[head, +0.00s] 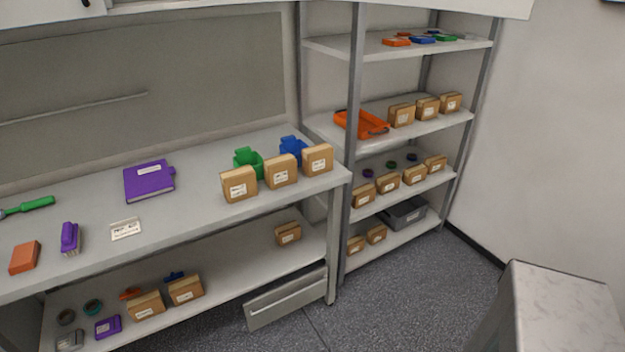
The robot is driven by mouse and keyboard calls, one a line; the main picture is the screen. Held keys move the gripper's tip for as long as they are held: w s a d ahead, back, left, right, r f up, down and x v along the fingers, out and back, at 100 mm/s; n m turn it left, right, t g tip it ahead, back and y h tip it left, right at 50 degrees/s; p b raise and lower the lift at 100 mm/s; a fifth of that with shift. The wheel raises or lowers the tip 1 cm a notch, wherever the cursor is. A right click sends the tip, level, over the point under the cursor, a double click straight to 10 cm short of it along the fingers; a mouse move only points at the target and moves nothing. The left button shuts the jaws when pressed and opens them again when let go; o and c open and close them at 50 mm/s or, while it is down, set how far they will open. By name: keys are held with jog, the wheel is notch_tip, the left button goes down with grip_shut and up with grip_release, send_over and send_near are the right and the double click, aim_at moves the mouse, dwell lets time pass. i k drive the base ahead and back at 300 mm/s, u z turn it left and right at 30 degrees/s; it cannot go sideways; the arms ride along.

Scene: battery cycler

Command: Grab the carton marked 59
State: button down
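Several brown cartons with white labels are in the head view, and the label numbers are too small to read, so I cannot tell which is marked 59. Three stand at the right end of the workbench top: a left carton (239,184), a middle carton (281,171) and a right carton (317,159). The bench's lower shelf holds a carton (288,233) at the right and two more (146,305) at the left. The rack holds cartons on its upper-middle shelf (427,108), its lower-middle shelf (414,175) and its bottom shelf (376,234). My gripper is not in view.
Green (248,161) and blue (291,147) holders stand behind the bench-top cartons. A purple binder (149,182) lies on the bench. An orange tray (361,124) sits on the rack. A pale block-like surface (565,305) is at the lower right. Open floor (420,290) lies between.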

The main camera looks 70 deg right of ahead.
aim_at(318, 159)
jog(key=u, duration=0.3)
jog(key=k, duration=0.5)
jog(key=z, duration=1.9)
jog(key=i, duration=1)
jog(key=z, duration=0.15)
jog(key=k, duration=0.35)
